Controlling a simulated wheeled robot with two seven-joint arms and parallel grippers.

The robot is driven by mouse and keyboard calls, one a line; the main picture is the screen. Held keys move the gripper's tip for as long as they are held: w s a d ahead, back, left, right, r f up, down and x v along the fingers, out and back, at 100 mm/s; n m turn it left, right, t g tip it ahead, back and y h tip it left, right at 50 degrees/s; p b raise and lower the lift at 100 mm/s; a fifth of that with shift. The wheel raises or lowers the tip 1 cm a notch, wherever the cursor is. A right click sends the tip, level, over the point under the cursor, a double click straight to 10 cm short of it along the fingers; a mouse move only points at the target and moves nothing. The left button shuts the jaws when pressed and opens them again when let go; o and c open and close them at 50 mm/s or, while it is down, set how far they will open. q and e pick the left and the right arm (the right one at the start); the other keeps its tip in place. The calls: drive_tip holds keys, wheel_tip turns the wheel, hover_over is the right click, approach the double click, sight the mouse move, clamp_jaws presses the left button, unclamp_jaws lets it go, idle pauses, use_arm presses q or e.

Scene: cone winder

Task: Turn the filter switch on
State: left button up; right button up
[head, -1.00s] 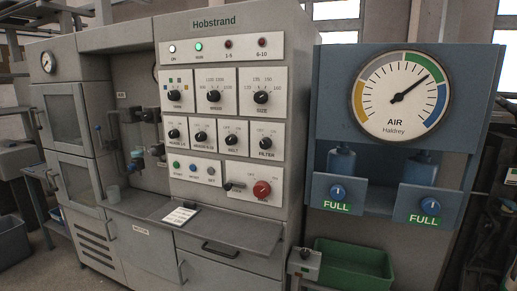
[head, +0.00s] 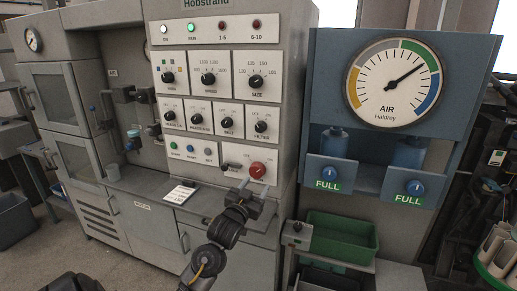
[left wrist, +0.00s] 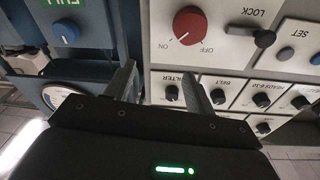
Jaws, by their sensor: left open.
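The filter switch (head: 260,127) is a small black knob on a white plate, at the right end of the lower knob row on the grey machine. Its pointer is too small to read surely. In the left wrist view, which is upside down, the filter switch (left wrist: 172,93) shows between the fingers, beyond them. My left gripper (head: 255,187) is open and empty, in front of the panel and below the filter switch, near the red knob (head: 257,170). In the left wrist view my left gripper (left wrist: 159,74) touches nothing I can make out. My right gripper is out of view.
The black lock lever (head: 232,166) sits left of the red knob. The belt knob (head: 228,123) is close to the left of the filter switch. A ledge (head: 150,190) juts out below the panel. The blue air gauge cabinet (head: 320,90) stands at right.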

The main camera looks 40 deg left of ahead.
sight(259, 130)
use_arm(q)
drive_tip(key=a+r+t+y, duration=0.2)
drive_tip(key=a+r+t, duration=0.1)
drive_tip(key=r, duration=0.8)
drive_tip(key=shift+n, duration=0.4)
drive_tip(key=p+x, duration=0.3)
drive_tip(key=x, duration=0.6)
drive_tip(key=shift+a+f+p, duration=0.15)
drive_tip(key=shift+a+p, duration=0.05)
drive_tip(key=shift+p, duration=0.1)
drive_tip(key=shift+w+a, duration=0.25)
drive_tip(key=shift+w, duration=0.55)
drive_tip(key=c, duration=1)
drive_tip(key=shift+o, duration=0.2)
